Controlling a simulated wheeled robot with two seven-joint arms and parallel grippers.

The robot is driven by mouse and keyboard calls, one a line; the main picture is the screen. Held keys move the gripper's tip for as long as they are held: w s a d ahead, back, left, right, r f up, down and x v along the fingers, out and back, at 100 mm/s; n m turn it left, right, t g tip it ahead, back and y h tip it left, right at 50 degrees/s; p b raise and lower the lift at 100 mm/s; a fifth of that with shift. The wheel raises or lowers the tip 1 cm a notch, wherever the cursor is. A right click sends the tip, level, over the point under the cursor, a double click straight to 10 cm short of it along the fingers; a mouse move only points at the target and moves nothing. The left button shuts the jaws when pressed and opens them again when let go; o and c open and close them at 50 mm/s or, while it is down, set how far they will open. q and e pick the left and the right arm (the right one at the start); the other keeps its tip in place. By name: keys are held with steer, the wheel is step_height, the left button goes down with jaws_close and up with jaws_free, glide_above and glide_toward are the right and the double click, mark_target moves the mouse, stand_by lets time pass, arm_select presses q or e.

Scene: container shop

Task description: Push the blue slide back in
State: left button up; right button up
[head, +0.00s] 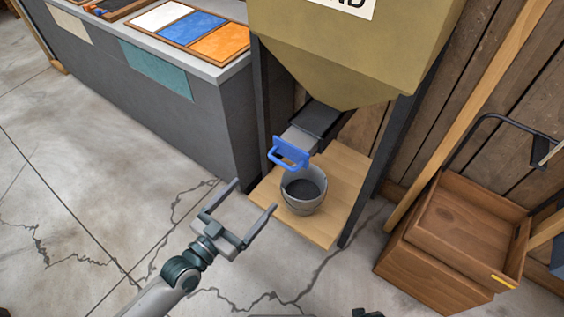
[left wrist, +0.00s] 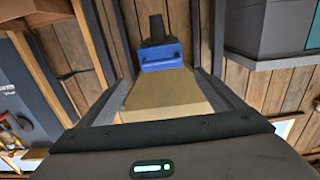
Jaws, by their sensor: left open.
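The blue slide handle (head: 289,155) is at the front of a grey plate (head: 298,139) that sticks out of the dark chute (head: 322,118) under the hopper (head: 350,45). The blue slide also shows in the left wrist view (left wrist: 160,56), beside the tan hopper (left wrist: 165,98). My left gripper (head: 256,195) is open and empty, below and left of the handle in the head view, apart from it. A grey bucket (head: 303,190) with dark contents stands below the handle on a wooden board (head: 338,170). My right gripper cannot be made out.
Dark legs (head: 387,145) hold up the hopper on both sides. A grey counter (head: 200,110) with white, blue and orange sample panels stands at the left. Stacked wooden crates (head: 440,250) and a dark cart handle (head: 490,118) are at the right. The cracked floor at the left is clear.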

mark_target(282, 162)
arm_select(q)
steer(key=shift+p+x, duration=0.4)
steer(key=shift+x, duration=6.85)
arm_select(e)
steer(key=shift+w+a+f+t, duration=0.15)
steer(key=shift+a+f+t, duration=0.15)
steer(key=shift+f, duration=0.05)
arm_select(q)
steer(key=shift+f, duration=0.1)
steer(key=c, duration=1.2)
steer(key=shift+w+d, duration=0.2)
steer(key=shift+w, duration=0.05)
steer(key=shift+c, duration=0.2)
steer(key=b+x, duration=0.1)
steer(key=x, duration=0.5)
steer(key=shift+d+f+b, duration=0.1)
steer(key=shift+b, duration=0.2)
steer(key=shift+w+d, duration=0.15)
steer(key=shift+w, duration=0.05)
steer(key=shift+r, duration=0.2)
arm_select(e)
steer(key=shift+w+d+r, duration=0.1)
steer(key=shift+w+r, duration=0.15)
steer(key=shift+r, duration=0.8)
